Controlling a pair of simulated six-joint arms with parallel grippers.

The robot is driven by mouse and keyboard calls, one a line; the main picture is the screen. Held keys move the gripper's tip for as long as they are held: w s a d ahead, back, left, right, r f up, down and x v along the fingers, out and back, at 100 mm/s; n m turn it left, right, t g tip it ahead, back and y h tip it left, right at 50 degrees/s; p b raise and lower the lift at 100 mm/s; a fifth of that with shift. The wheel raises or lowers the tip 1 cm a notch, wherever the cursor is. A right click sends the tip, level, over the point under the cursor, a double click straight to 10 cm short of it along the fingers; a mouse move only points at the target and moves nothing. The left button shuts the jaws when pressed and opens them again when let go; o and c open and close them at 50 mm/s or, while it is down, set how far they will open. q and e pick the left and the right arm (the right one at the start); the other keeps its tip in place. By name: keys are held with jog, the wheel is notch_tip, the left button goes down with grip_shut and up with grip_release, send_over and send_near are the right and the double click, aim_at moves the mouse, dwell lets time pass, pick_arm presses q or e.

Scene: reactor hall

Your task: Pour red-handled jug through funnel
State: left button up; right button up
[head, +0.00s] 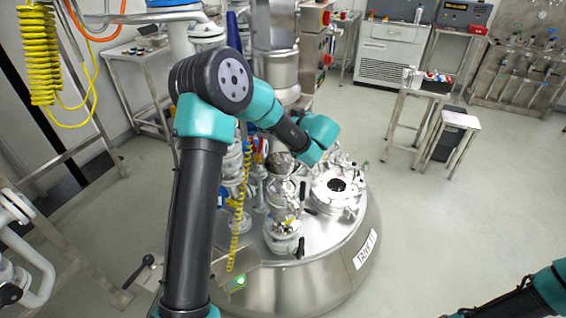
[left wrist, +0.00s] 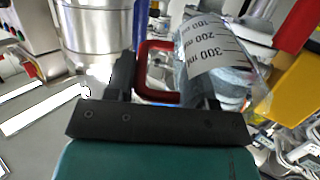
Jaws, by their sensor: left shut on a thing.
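The clear jug (left wrist: 222,62) with a millilitre scale and a red handle (left wrist: 143,62) shows in the left wrist view. The jug looks tilted in that view. My left gripper (left wrist: 162,82) is shut on the red handle, with its black fingers on either side. In the head view my own left arm hides the gripper and the jug. A round white port with a dark opening (head: 337,185) is on top of the steel vessel (head: 335,262); I cannot tell whether a funnel sits in it. Only a piece of my right arm shows at the lower right; its gripper is out of view.
Valves and a glass fitting (head: 283,225) stand on the vessel lid beside the port. A steel column (head: 277,70) rises behind. A yellow coiled hose (head: 40,55) hangs at the left. Side tables (head: 418,90) stand at the back right. Floor to the right of the vessel is clear.

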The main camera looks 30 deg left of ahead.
pick_arm(q)
jog(key=shift+s+d+f+y, duration=0.2)
jog(key=shift+d+y, duration=0.15)
jog(key=shift+y, duration=0.25)
jog(key=shift+w+a+t, duration=0.2)
jog(key=shift+t, duration=0.1)
jog(key=shift+a+r, duration=0.1)
jog(key=shift+a, duration=0.05)
jog(key=shift+w, duration=0.1)
jog(key=shift+w+y+b, duration=0.1)
jog(key=shift+y+b, duration=0.3)
jog(key=shift+r+t+y+b, duration=0.2)
jog(key=shift+t+y+b, duration=0.2)
jog(key=shift+y, duration=0.3)
dwell(0.8)
jog(key=shift+y, duration=0.3)
